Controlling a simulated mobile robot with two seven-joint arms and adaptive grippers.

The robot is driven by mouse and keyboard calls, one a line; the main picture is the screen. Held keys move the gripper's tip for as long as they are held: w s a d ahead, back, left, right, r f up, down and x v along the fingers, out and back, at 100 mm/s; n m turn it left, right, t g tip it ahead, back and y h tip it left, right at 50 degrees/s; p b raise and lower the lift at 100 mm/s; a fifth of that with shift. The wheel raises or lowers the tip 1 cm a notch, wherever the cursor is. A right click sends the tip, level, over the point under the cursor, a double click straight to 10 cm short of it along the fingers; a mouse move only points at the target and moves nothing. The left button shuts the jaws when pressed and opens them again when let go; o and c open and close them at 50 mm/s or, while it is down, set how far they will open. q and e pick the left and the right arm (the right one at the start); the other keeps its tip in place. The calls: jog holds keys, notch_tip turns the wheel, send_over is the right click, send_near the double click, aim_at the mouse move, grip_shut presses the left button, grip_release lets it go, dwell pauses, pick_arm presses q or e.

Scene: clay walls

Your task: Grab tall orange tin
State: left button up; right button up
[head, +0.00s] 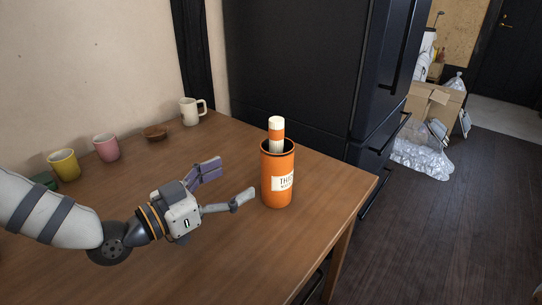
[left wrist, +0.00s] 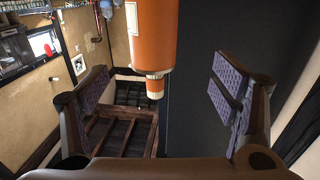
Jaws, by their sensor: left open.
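The tall orange tin (head: 277,185) stands upright on the wooden table near its right edge, with a pale label on its front. A white-and-orange cylinder (head: 276,127) sticks up out of its open top. My left gripper (head: 226,184) is open and empty, just left of the tin. One finger points towards the tin's side, apart from it; the other is farther back. In the left wrist view the tin (left wrist: 153,35) appears upside down at top centre, between the directions of the two spread fingers (left wrist: 162,82). My right gripper is not in view.
A cream mug (head: 190,111), a small brown bowl (head: 155,132), a pink cup (head: 106,147) and a yellow cup (head: 63,165) line the table's wall side. A black fridge (head: 300,70) stands behind the table. The table (head: 215,250) is bare in front of the gripper.

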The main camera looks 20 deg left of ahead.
aim_at(277, 159)
pick_arm(q)
jog(key=x, duration=0.4)
jog(key=b+x, duration=0.1)
jog(key=x, duration=0.3)
jog(key=d+x, duration=0.1)
jog(key=x, duration=0.3)
jog(key=shift+s+b, duration=0.2)
jog(key=shift+b, duration=0.2)
jog(key=c, duration=1.3)
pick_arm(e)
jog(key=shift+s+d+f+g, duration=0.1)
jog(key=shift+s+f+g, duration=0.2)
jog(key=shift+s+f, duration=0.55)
